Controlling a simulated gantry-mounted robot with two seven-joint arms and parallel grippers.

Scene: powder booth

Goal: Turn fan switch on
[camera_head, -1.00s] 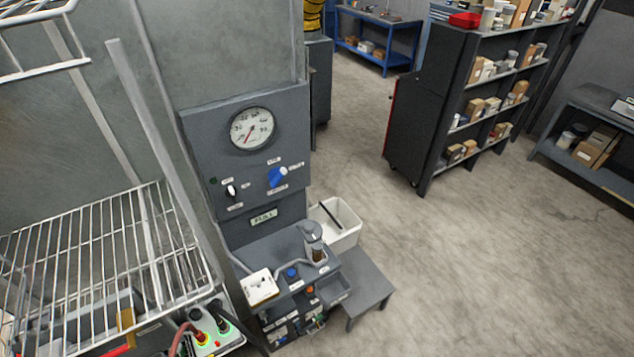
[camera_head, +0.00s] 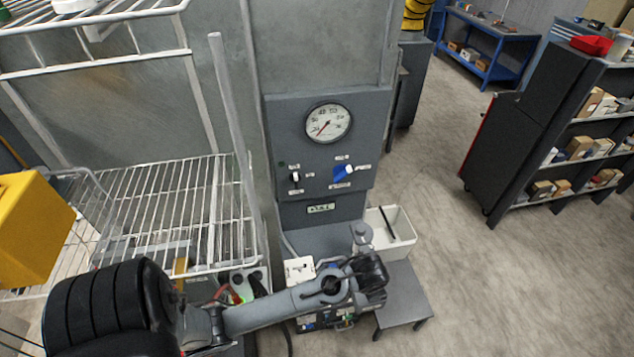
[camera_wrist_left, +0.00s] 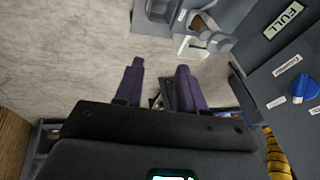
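The dark control panel (camera_head: 318,110) stands upright in the middle of the head view. A small black and white toggle switch (camera_head: 295,180) is at its lower left, with labels too small to read. A blue knob with a white pointer (camera_head: 344,173) is at its lower right; a blue knob also shows at the right of the left wrist view (camera_wrist_left: 305,88). I cannot read which is the fan switch. My left gripper (camera_wrist_left: 158,82) is open and empty, fingers apart, away from the panel face. My left arm reaches across below the panel in the head view. My right gripper is not in view.
A round gauge (camera_head: 328,123) sits on the panel above the controls. A wire rack (camera_head: 160,200) is at left, a white bin (camera_head: 398,240) beside the panel's base, and a low grey stand (camera_head: 405,295) at right. Floor (camera_head: 450,230) to the right is clear.

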